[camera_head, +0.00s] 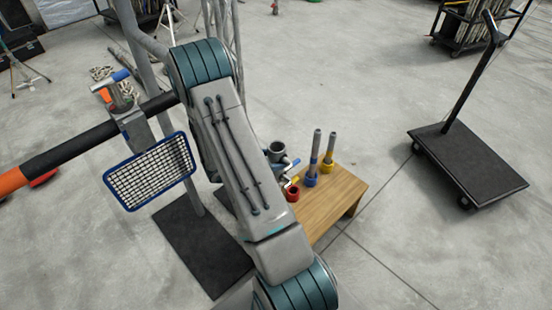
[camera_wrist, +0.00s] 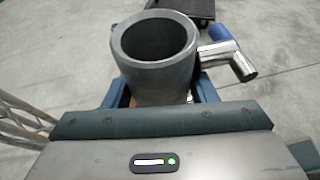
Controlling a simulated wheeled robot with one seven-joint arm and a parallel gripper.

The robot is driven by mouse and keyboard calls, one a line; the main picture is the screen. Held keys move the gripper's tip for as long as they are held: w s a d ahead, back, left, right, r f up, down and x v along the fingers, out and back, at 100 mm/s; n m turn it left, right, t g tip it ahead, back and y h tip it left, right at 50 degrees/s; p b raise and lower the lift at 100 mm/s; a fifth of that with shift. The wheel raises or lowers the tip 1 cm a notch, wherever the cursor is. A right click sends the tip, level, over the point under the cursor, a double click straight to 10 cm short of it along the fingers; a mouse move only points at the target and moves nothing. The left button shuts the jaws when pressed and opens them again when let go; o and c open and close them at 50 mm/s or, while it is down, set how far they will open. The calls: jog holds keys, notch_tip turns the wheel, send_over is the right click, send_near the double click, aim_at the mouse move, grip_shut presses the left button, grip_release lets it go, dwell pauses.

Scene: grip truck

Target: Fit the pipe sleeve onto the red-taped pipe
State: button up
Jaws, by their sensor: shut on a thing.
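The pipe sleeve (camera_wrist: 156,62) is a thick grey metal tube in the wrist view. Its open end faces up and a chrome T-handle with a blue end sticks out to the right. My gripper (camera_wrist: 160,96) is shut on the sleeve, with a blue finger at each side. In the head view the sleeve (camera_head: 277,150) shows above the wooden table's far left side, and my arm hides the gripper. I cannot make out a pipe that is clearly red-taped.
The wooden table (camera_head: 340,190) also bears a blue-based pipe (camera_head: 313,160) and a yellow-based pipe (camera_head: 329,152), both upright. A flat cart (camera_head: 468,165) is right. Floor between is clear.

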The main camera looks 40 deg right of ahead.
jog(key=shift+f, duration=0.15)
jog(key=shift+f+b, duration=1.4)
jog(key=shift+b, duration=0.1)
jog(key=shift+f+b, duration=0.35)
jog(key=shift+f, duration=0.05)
jog(key=shift+f+b, duration=2.05)
jog(key=shift+f, duration=0.3)
jog(key=shift+f+b, duration=0.35)
jog(key=o, duration=1.5)
jog(key=shift+a, duration=0.1)
jog(key=shift+a, duration=0.1)
jog(key=shift+p+v, duration=1.3)
jog(key=shift+v, duration=2.5)
